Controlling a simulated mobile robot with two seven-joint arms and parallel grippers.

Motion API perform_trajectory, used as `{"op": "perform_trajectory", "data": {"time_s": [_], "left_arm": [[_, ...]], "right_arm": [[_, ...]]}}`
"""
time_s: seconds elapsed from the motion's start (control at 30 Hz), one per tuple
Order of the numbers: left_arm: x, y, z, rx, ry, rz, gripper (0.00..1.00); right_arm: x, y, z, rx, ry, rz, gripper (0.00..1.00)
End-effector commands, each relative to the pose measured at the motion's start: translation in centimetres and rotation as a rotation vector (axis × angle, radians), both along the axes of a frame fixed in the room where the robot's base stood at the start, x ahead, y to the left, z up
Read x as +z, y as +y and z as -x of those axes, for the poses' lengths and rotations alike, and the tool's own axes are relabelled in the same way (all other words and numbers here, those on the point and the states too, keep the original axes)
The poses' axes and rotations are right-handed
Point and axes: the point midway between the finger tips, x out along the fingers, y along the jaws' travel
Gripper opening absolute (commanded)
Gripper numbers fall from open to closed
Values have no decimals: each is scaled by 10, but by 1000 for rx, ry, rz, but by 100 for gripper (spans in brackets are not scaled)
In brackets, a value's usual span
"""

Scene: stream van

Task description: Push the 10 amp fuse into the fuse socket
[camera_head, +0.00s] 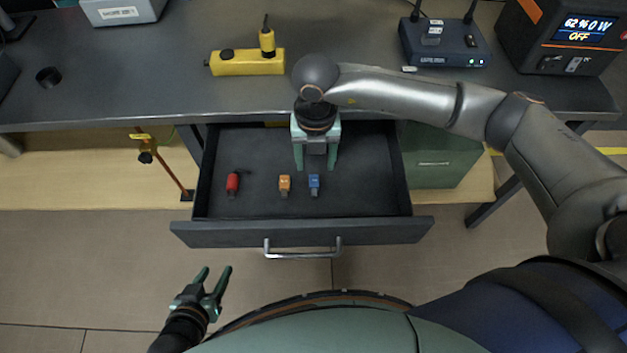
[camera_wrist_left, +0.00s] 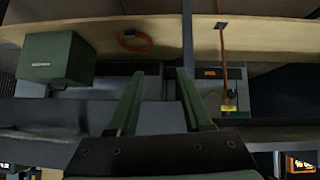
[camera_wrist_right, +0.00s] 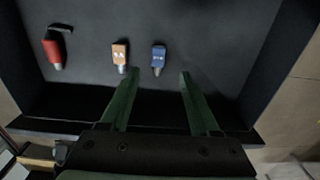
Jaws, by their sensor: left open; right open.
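An open drawer (camera_head: 375,190) holds a red piece (camera_head: 232,182) with a black part, an orange piece (camera_head: 284,183) and a blue piece (camera_head: 314,182). The orange (camera_wrist_right: 120,52) and blue (camera_wrist_right: 159,56) pieces look like small fuses with pale ends; their markings are too small to read, so I cannot tell which is 10 amp. My right gripper (camera_head: 315,162) points down over the drawer, open and empty, just behind the blue piece. My left gripper (camera_head: 214,279) is open and empty in front of the drawer, low at left. I cannot identify the fuse socket for certain.
A yellow block (camera_head: 250,67) with a yellow and black piece stands on the desk (camera_head: 150,60). A radio-like box (camera_head: 445,45) and a power unit (camera_head: 565,35) are at the right. A green cabinet (camera_head: 440,155) stands right of the drawer. The drawer's right part is clear.

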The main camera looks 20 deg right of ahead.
Motion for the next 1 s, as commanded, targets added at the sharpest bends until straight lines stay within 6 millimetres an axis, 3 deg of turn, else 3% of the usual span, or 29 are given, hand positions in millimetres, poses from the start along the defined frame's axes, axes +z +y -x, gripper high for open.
{"op": "perform_trajectory", "data": {"time_s": [0.27,0.53,0.83,1.0], "left_arm": [[3,-2,0,-3,-4,5,50],[0,-4,-1,-7,-3,5,50],[3,-5,-7,-11,-14,6,50],[3,-5,-7,-11,-15,5,50]], "right_arm": [[-25,1,-1,1,1,-2,62],[-64,1,-4,2,2,-3,62],[-69,2,-5,2,0,-4,62],[-69,2,-5,2,0,-4,46]]}}
